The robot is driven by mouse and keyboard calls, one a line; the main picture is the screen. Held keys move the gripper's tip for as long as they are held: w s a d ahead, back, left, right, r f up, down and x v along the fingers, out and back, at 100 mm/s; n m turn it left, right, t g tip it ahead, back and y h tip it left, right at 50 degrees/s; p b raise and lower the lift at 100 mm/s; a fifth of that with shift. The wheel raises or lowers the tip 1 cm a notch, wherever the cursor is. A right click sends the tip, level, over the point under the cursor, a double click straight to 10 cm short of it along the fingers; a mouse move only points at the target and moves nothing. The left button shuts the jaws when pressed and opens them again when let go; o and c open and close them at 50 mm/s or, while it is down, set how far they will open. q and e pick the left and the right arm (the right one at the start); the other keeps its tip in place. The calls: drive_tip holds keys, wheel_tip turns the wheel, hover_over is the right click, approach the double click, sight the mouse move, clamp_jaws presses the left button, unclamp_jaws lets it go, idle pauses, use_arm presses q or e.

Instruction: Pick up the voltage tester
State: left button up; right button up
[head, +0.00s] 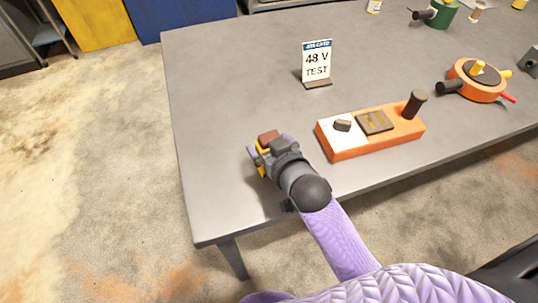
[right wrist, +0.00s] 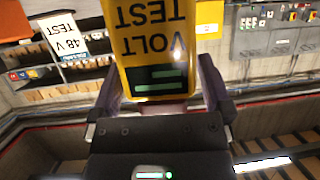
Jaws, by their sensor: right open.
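The voltage tester is yellow with dark lettering and a dark display panel, and it fills the upper middle of the right wrist view (right wrist: 158,45). In the head view only bits of its yellow body (head: 260,162) show beside my right gripper (head: 264,149), near the left part of the table's front. My right gripper is open, with one finger on each side of the tester in the right wrist view (right wrist: 160,88). I cannot tell whether the fingers touch it. My left gripper is not in view.
The grey table (head: 230,90) holds a "48 V TEST" sign (head: 317,62) behind the gripper. An orange block with a dark post (head: 350,146) lies to the right, and a round orange device (head: 478,82) is farther right. The table's left part is clear.

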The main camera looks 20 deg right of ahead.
drive_tip(key=shift+w, duration=0.1)
drive_tip(key=shift+c, duration=0.5)
drive_tip(key=c, duration=1.2)
